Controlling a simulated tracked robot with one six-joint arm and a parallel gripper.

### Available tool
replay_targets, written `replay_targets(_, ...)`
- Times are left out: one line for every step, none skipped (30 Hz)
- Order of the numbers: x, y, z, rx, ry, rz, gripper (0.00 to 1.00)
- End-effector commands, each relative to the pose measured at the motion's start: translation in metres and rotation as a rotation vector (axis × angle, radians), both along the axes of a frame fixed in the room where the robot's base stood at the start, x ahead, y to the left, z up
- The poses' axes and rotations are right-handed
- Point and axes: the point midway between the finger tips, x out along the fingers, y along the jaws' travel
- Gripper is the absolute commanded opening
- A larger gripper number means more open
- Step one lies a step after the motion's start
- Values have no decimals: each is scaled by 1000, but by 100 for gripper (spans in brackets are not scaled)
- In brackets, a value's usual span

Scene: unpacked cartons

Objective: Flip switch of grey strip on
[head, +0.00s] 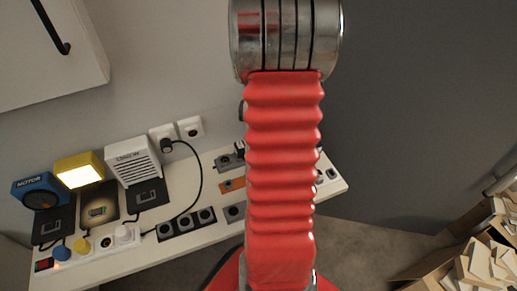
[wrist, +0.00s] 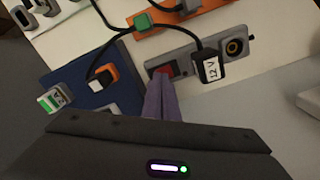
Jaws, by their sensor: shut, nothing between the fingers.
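In the wrist view the grey strip (wrist: 185,51) lies on the white table, with a red switch (wrist: 166,70) at its left end. A black plug labelled 12V (wrist: 208,68) sits in the strip, and a round socket (wrist: 235,47) at its right end is empty. My gripper (wrist: 161,82) is shut and empty, its purple fingers pointing at the strip's left end. The fingertips overlap the lower part of the switch; I cannot tell whether they touch it. The switch's position is not clear. In the head view my red arm hides the gripper.
An orange strip (wrist: 185,20) with a green plug (wrist: 142,21) lies beyond the grey strip. A blue board (wrist: 75,82) with an orange-and-white connector (wrist: 103,76) is at left. Black cables cross between them. Cartons (head: 480,250) stand on the floor at right in the head view.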

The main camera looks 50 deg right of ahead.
Motion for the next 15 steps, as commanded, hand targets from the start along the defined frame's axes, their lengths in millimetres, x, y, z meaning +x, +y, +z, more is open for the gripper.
replay_targets(0,0,-1,0,0,0,0)
replay_targets(0,0,-1,1,0,0,0)
replay_targets(0,0,-2,1,0,0,0)
replay_targets(0,0,-2,1,0,0,0)
replay_targets(0,0,-2,1,0,0,0)
replay_targets(0,0,-3,1,0,0,0)
replay_targets(0,0,-3,1,0,0,0)
replay_targets(0,0,-3,1,0,0,0)
replay_targets(0,0,-4,1,0,0,0)
replay_targets(0,0,-4,1,0,0,0)
replay_targets(0,0,-4,1,0,0,0)
replay_targets(0,0,-5,1,0,0,0)
replay_targets(0,0,-5,1,0,0,0)
replay_targets(0,0,-5,1,0,0,0)
replay_targets(0,0,-6,1,0,0,0)
